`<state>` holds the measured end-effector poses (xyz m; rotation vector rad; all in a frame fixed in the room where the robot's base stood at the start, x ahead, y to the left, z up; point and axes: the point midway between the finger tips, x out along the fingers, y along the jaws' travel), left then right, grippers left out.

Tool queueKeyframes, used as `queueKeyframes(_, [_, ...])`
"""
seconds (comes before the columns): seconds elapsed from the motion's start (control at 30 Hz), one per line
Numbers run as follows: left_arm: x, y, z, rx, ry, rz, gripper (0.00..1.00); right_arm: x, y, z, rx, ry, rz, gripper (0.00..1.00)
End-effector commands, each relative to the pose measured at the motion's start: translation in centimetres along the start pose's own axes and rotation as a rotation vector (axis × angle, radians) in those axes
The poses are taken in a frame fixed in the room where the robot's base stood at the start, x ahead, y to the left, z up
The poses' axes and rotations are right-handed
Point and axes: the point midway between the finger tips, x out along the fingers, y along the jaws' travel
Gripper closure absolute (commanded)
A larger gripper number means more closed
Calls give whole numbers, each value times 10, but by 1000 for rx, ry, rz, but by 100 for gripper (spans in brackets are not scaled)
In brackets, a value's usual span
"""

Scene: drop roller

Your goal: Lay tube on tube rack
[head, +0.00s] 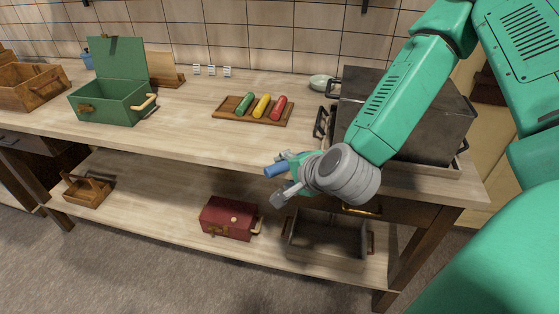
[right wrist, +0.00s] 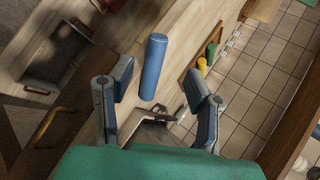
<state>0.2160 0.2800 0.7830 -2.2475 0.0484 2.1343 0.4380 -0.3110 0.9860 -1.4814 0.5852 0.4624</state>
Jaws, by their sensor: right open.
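A plain blue tube (head: 276,169) shows at the fingertips of my right gripper (head: 283,178), by the front edge of the counter. In the right wrist view the blue tube (right wrist: 153,67) appears between the two spread fingers, with a visible gap to each. My right gripper (right wrist: 158,86) is open; what supports the tube is unclear. The wooden tube rack (head: 224,105) lies flat on the counter behind, holding a green tube (head: 244,104), a yellow tube (head: 262,106) and a red tube (head: 279,108). My left gripper is not in view.
An open green box (head: 110,100) stands left on the counter (head: 180,130). A dark metal box (head: 440,125) stands right, beside my arm, with a pale bowl (head: 321,82) behind. A red case (head: 230,218) and an open crate (head: 328,236) sit on the lower shelf. Counter before the rack is clear.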

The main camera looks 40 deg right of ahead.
Motion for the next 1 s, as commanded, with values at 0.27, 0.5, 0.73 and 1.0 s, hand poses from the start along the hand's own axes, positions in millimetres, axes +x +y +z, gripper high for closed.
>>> queueKeyframes(0.27, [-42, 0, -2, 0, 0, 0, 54, -17, -2, 0, -1, -1, 3, 55])
queueKeyframes(0.5, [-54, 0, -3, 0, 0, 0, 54, -22, 0, 1, 2, -3, -1, 55])
queueKeyframes(0.73, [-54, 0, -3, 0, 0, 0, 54, -20, 13, 8, -68, -28, 28, 55])
queueKeyframes(1.0, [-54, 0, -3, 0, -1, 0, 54, -34, 141, 44, -787, -304, 326, 55])
